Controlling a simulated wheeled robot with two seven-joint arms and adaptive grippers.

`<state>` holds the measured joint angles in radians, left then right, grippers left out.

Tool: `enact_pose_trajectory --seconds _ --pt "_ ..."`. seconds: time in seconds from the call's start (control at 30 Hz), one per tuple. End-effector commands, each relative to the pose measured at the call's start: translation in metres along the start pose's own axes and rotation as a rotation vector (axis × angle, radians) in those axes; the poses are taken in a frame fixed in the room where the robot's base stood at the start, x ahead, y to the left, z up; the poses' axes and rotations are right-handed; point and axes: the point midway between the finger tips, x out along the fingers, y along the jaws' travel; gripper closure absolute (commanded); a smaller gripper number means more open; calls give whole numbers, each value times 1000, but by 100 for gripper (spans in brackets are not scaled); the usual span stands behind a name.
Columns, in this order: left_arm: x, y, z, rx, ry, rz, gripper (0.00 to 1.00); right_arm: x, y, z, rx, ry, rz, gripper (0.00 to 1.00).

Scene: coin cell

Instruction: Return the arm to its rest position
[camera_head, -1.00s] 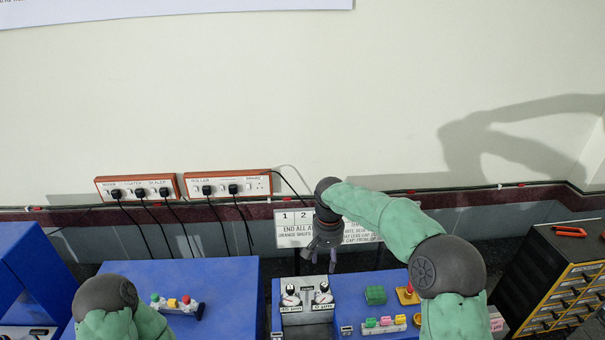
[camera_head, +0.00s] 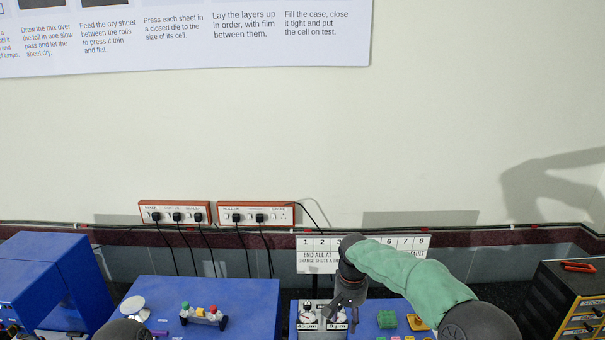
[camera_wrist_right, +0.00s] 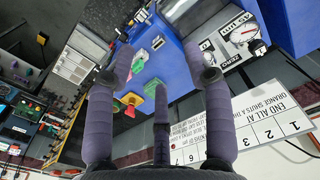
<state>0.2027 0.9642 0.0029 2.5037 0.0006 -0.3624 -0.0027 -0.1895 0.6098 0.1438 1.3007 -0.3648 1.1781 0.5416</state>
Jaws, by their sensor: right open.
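My right arm, in a green sleeve, comes in from the lower right in the head view. Its dark gripper (camera_head: 345,312) hangs downward in front of the two-dial unit (camera_head: 308,326), which it partly covers. In the right wrist view, the fingers of this gripper (camera_wrist_right: 163,68) are spread apart with nothing between them. Of my left arm, only a dark rounded joint shows at the bottom edge of the head view; its gripper is out of the picture.
A green block (camera_head: 387,319) and a yellow-based part (camera_head: 417,322) lie near my right forearm. A drawer cabinet (camera_head: 560,300) stands far right. A numbered sign (camera_head: 410,244) stands behind.

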Motion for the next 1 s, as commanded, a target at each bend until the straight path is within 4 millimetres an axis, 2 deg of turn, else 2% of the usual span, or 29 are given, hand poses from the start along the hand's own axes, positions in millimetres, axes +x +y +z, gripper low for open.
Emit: enact_pose_trajectory --seconds 0.03,0.27,0.47,0.57,0.67,0.8,0.9,1.0 --pt "0 0 0 0 1 0 60 11 1 3 -4 -11 -3 48" --pt "0 0 -1 0 3 0 60 51 1 11 -28 -29 -40 48" --pt "0 0 -1 0 2 0 60 104 2 29 -51 -53 -90 48" --pt "0 0 0 0 1 0 60 138 4 44 -59 -68 -124 48" --pt "0 0 0 0 1 0 60 180 8 68 -62 -86 -169 48" --pt "0 0 -1 0 2 0 60 248 17 125 -45 -110 -248 48" --pt "0 0 -1 0 2 0 60 284 25 171 -18 -114 -294 48" --pt "0 0 -1 0 2 0 60 308 33 213 12 -110 -323 48"
